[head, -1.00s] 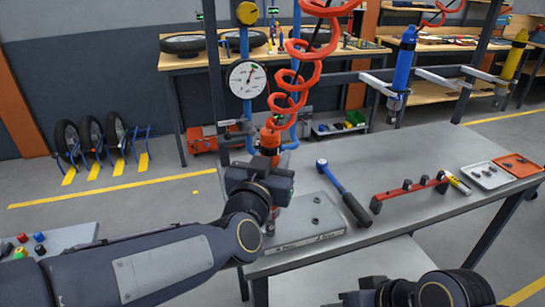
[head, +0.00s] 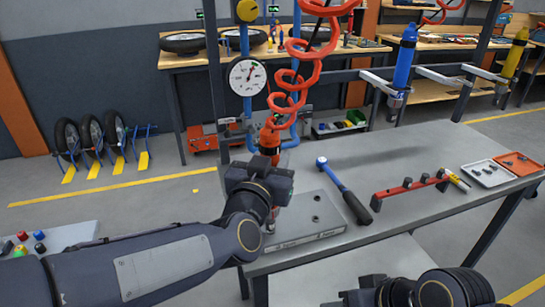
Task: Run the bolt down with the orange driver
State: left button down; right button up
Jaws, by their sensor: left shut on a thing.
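The orange driver (head: 270,135) hangs upright on a red coiled hose above the near left part of the bench. My left gripper (head: 268,176) is shut on its body, which the gripper partly hides. The driver's lower end reaches down to the left end of a grey metal plate (head: 293,232). A small bolt or fitting (head: 269,227) shows under it; I cannot tell whether the tip is seated on it. Two dark bolts or holes (head: 316,218) show on the plate to the right.
Blue (head: 404,62) and yellow drivers (head: 514,56) hang behind. The bench's back middle is clear.

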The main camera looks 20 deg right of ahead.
aim_at(272, 127)
pick_arm(q)
jog(key=shift+f, duration=0.35)
dwell(0.4)
jog(key=shift+r, duration=0.1)
jog(key=shift+r, duration=0.15)
jog(key=shift+r+p, duration=0.85)
jog(key=shift+p, duration=0.1)
dwell(0.6)
notch_tip(272, 127, up, 5)
jog(key=p, duration=0.5)
jog(key=shift+r, duration=0.2)
dwell(0.7)
